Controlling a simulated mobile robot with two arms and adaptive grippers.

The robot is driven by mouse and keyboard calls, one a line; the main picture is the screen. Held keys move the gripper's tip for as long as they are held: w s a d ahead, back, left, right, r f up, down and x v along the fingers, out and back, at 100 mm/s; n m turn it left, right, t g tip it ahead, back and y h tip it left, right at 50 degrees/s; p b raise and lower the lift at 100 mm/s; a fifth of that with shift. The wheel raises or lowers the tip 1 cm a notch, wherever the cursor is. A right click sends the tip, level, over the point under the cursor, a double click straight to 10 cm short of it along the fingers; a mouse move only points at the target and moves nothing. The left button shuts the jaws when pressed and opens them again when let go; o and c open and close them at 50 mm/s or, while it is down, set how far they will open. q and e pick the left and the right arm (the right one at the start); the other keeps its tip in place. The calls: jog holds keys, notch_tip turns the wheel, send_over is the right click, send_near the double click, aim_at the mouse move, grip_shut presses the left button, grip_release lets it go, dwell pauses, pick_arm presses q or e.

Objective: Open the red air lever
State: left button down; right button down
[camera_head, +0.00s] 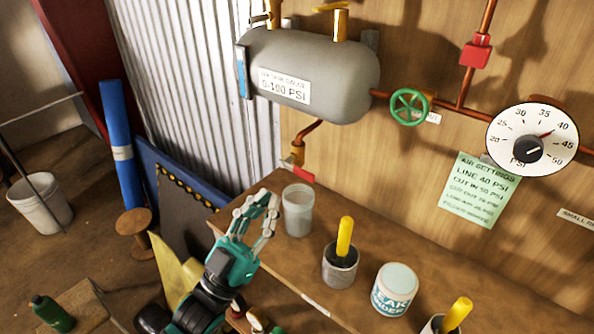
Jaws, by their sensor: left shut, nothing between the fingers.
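A small red lever (303,174) sits on a brass fitting at the end of the copper pipe below the grey air tank (335,75). Another red handle-like block (475,51) is on the vertical copper pipe at the upper right. I cannot tell from the picture which is the air lever. My left gripper (263,203) is shut and empty, over the left end of the wooden bench. It is below and left of the small red lever and apart from it, just left of a grey cup. My right gripper is not in view.
The grey cup (298,210), a pot with a yellow-handled tool (341,266) and a white tub (395,290) stand on the bench (460,268). A green valve wheel (410,107) and a gauge (533,138) are on the wall pipes. A white bucket (40,203) stands at left.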

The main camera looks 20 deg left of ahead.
pick_arm(q)
jog(key=shift+a+f+n+y, duration=0.15)
jog(key=shift+n+y, duration=0.45)
jog(key=shift+n, duration=0.4)
notch_tip(320, 180, up, 6)
jog(key=r+p, duration=0.1)
jog(key=p, duration=0.3)
send_over(300, 169)
jog(key=s, duration=0.3)
jog(key=shift+w+f, duration=0.2)
jog(key=shift+f, duration=2.15)
jog(key=shift+f+m+h, duration=0.15)
jog(key=shift+m+h, duration=0.45)
jog(key=shift+m, duration=0.2)
